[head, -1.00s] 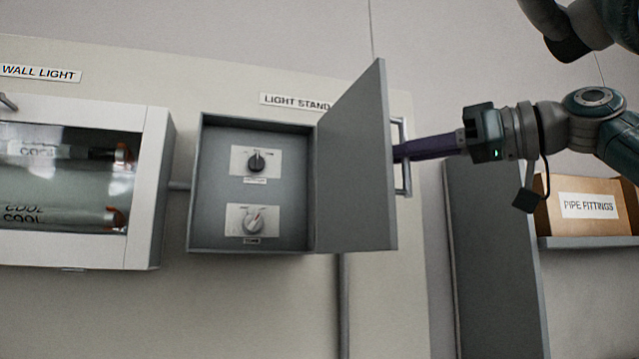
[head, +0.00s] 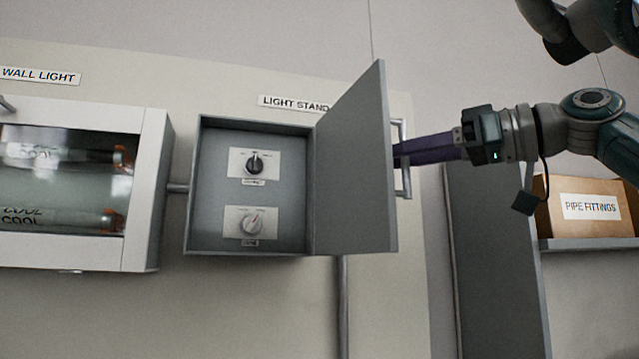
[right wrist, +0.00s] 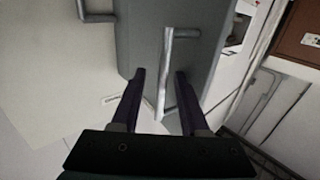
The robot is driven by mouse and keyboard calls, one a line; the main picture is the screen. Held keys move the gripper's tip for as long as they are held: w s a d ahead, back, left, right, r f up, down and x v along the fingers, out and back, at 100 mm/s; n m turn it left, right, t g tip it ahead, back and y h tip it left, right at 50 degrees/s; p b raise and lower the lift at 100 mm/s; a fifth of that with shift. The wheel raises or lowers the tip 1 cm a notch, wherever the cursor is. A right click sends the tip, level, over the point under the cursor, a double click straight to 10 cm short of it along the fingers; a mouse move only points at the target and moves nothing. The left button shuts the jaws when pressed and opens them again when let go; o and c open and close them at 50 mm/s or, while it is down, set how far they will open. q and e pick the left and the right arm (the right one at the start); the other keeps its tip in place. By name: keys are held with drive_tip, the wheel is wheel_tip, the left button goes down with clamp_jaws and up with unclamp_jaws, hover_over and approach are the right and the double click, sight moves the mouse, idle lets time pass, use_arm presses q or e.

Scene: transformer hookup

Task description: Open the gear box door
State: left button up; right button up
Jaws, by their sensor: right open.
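The grey gear box (head: 218,222) under the "LIGHT STAND" label stands open, showing two rotary knobs, an upper dark one (head: 254,163) and a lower grey one (head: 252,224). Its door (head: 352,170) is hinged on the right side and swung well out. The door's bar handle (head: 404,160) is on its outer face. My right gripper (head: 405,152) is at the handle, its purple fingertips partly hidden behind the door edge. In the right wrist view the fingers (right wrist: 160,90) are apart, with the handle (right wrist: 165,70) between them. My left gripper is not in view.
A white case (head: 150,190) with a glass front holding tubes is on the wall at left, under the "WALL LIGHT" label. A grey panel (head: 495,260) stands at right, beside a "PIPE FITTINGS" box (head: 585,215) on a shelf. A conduit (head: 343,300) runs below the gear box.

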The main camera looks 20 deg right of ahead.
drive_tip(key=b+v, duration=0.6)
drive_tip(key=v, duration=0.4)
idle(0.3)
